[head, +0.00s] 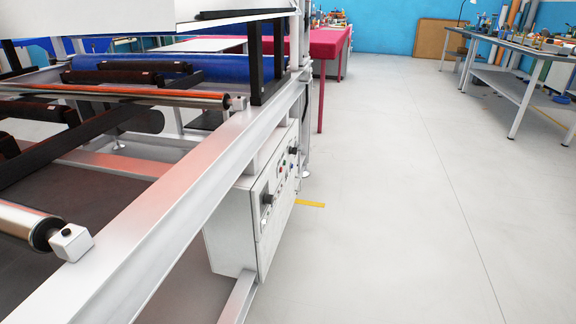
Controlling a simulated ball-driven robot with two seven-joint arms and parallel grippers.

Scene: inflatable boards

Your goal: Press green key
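A white control box (232,232) hangs under the metal frame of a machine, near the middle of the view. Its panel faces right and is seen at a steep angle. The panel carries a black knob (268,198), another black knob (293,150) farther back, and several tiny coloured buttons between them. A small greenish spot (291,168) among these buttons looks like the green key, but it is too small to be sure. Neither of my grippers is in view.
The machine's metal rail (185,190) runs above the box, with rollers (120,95) to its left. The grey floor (400,200) right of the box is clear, with a yellow floor mark (310,204). A red-covered table (325,45) stands behind; a workbench (520,80) stands far right.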

